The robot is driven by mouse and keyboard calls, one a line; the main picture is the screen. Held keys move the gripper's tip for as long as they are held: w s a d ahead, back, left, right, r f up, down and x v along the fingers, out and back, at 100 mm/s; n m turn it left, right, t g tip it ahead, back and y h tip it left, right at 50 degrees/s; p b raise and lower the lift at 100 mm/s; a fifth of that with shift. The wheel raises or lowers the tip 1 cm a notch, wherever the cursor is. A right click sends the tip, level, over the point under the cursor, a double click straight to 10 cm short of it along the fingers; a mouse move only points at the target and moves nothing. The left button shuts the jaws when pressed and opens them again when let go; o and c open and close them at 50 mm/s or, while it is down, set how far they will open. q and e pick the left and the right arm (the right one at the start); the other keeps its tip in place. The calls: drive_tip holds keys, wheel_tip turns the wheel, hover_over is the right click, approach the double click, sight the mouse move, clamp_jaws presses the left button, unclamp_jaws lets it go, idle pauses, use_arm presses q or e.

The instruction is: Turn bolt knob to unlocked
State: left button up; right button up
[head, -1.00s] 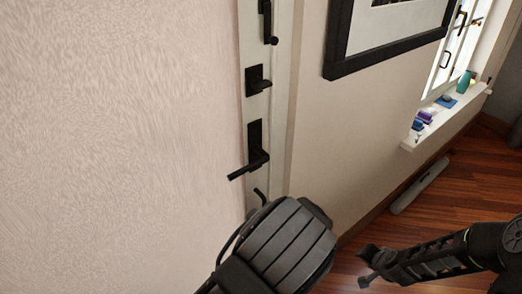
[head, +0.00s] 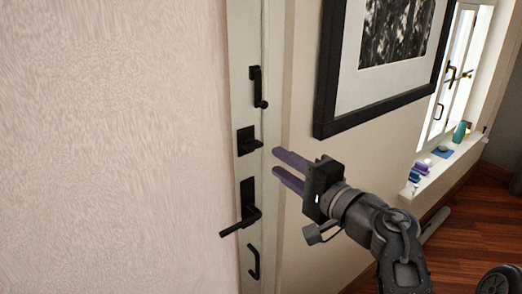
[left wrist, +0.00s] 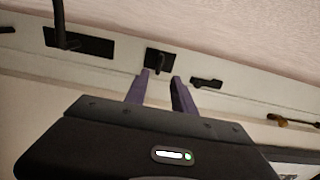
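The bolt knob (head: 256,144) is a small black thumb-turn on a square black plate, on the pale door edge strip in the head view. In the left wrist view the knob (left wrist: 159,63) shows just beyond the fingertips, in line with the gap between them. My left gripper (head: 276,162) is open, with two purple fingers pointing left toward the knob from the right and slightly below. The fingers appear empty and apart from the knob. The fingertips also show in the left wrist view (left wrist: 162,75). My right gripper is not in view.
A black lever handle (head: 242,226) sits below the bolt, and a hook-shaped pull (head: 254,264) is lower. Another black latch (head: 259,88) is above. A framed picture (head: 322,112) hangs on the wall at right. A window sill (head: 424,182) holds small objects further right.

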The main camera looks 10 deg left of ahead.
sight(257, 148)
use_arm(q)
drive_tip(key=p+x, duration=0.1)
drive_tip(key=x, duration=0.7)
drive_tip(key=shift+c, duration=0.4)
clamp_jaws()
drive_tip(key=shift+f, duration=0.1)
